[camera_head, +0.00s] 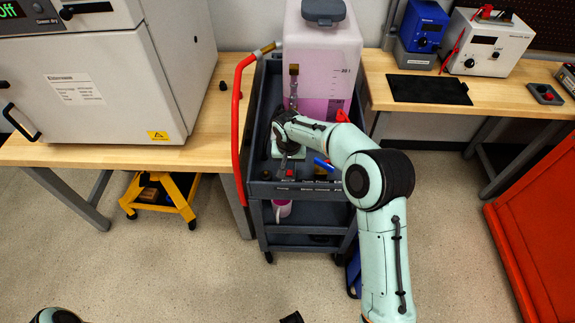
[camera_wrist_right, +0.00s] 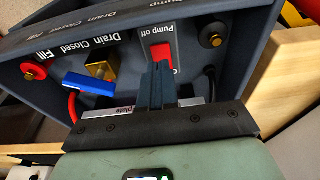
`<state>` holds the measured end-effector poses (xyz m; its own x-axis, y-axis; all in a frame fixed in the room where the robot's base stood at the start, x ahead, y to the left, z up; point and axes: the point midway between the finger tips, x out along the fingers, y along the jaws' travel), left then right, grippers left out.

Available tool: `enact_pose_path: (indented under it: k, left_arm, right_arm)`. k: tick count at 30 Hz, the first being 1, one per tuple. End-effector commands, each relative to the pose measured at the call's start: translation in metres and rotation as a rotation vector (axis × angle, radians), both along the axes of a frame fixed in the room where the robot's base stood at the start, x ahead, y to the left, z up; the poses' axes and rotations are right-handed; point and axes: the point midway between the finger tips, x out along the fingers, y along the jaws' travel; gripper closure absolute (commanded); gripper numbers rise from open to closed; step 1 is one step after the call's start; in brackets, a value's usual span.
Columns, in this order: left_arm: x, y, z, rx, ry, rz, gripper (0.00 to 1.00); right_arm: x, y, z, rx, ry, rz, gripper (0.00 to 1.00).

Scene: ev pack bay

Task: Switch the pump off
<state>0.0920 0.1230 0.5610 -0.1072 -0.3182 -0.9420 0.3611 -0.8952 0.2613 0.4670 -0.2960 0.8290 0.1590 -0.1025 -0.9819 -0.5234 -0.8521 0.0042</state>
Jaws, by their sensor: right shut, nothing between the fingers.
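The pump switch (camera_wrist_right: 161,55) is a red rocker on the cart's dark panel, with a label reading "Pump off". It also shows as a small red spot in the head view (camera_head: 290,173). My right gripper (camera_wrist_right: 158,70) is shut and empty. Its fingertips are at the red rocker's edge and cover part of it; I cannot tell whether they touch. In the head view the right gripper (camera_head: 288,158) reaches down over the cart's front. Which way the rocker is tilted is not clear. A dark piece at the bottom edge of the head view may be my left gripper.
The grey cart (camera_head: 262,215) carries a tank of pink liquid (camera_head: 325,70). A blue-handled valve (camera_wrist_right: 88,84), a brass fitting (camera_wrist_right: 101,66) and a red-and-gold fitting (camera_wrist_right: 33,71) sit beside the switch. A red hose (camera_head: 238,120) runs along the cart's left side. Benches stand on both sides.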

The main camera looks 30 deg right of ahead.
Motion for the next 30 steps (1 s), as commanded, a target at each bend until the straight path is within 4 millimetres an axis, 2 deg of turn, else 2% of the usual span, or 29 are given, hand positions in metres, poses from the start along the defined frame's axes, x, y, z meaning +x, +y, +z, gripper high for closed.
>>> enact_pose_path:
  k: [1,9,12,18,30]
  left_arm:
    - [0.003,0.0,0.008,0.001,-0.004,0.001,0.36]
    - [0.002,0.0,0.005,0.0,-0.002,0.0,0.36]
    - [0.002,0.0,0.005,0.0,-0.002,0.0,0.36]
    - [0.002,0.0,0.006,0.0,-0.002,0.001,0.36]
    - [0.002,0.0,0.003,0.001,-0.004,0.001,0.36]
  right_arm:
    - [0.001,0.0,0.02,0.0,-0.01,0.0,1.0]
    - [-0.015,0.009,0.075,-0.001,-0.01,0.001,1.0]
    - [-0.018,0.011,0.089,-0.001,-0.01,0.001,1.0]
    - [-0.022,0.013,0.103,-0.002,-0.008,0.001,1.0]
    - [-0.023,0.014,0.103,-0.001,-0.01,0.001,1.0]
